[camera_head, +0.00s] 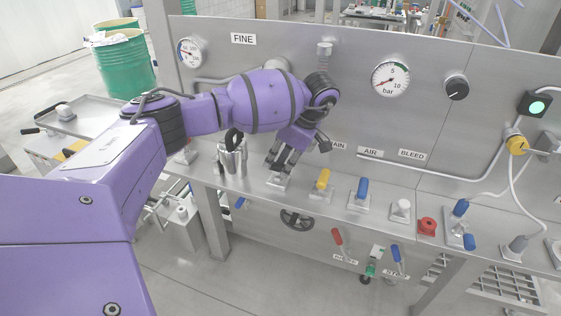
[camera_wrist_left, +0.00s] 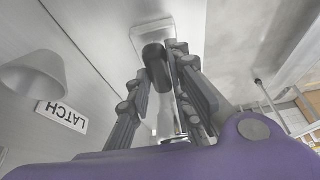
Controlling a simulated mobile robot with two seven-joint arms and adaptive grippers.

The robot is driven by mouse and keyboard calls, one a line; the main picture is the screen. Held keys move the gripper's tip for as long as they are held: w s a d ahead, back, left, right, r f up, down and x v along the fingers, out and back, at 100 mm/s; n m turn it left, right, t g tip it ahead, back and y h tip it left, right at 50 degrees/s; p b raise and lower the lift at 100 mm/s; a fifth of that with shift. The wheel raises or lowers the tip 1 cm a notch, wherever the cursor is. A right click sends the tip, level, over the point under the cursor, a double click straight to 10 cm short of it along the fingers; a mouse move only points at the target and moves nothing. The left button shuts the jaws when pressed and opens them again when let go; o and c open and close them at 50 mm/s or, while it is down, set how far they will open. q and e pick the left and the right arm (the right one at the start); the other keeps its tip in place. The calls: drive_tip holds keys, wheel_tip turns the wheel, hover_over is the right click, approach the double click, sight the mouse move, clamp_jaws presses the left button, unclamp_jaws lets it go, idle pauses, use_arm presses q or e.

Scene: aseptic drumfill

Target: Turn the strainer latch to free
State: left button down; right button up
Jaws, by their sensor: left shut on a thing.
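The strainer latch shows in the left wrist view as a dark rounded handle (camera_wrist_left: 154,62) in front of a pale plate (camera_wrist_left: 152,34). A LATCH label (camera_wrist_left: 62,115) is on the panel beside it, upside down in that view. In the head view my left gripper (camera_head: 279,165) points down at the latch's small base plate (camera_head: 278,181) on the steel ledge. Its fingers hide most of the handle there. In the left wrist view my left gripper (camera_wrist_left: 165,64) is shut on the handle, one finger on each side. My right gripper is not in view.
A steel canister with a black ring (camera_head: 232,158) stands left of the gripper. A yellow lever (camera_head: 323,179) and a blue lever (camera_head: 362,188) stand close on the right. The panel behind carries gauges (camera_head: 391,79). A pale cone (camera_wrist_left: 34,74) is near the label.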

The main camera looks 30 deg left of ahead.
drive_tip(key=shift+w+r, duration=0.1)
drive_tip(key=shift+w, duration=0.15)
use_arm(q)
drive_tip(key=c, duration=1.6)
unclamp_jaws()
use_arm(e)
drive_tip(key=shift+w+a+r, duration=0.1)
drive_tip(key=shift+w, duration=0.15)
use_arm(q)
drive_tip(key=shift+d+r, duration=0.1)
drive_tip(key=shift+r, duration=0.15)
drive_tip(key=v, duration=1.1)
drive_tip(key=shift+w+r, duration=0.1)
drive_tip(key=shift+r, duration=0.1)
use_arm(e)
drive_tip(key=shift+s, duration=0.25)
use_arm(q)
drive_tip(key=shift+f, duration=0.1)
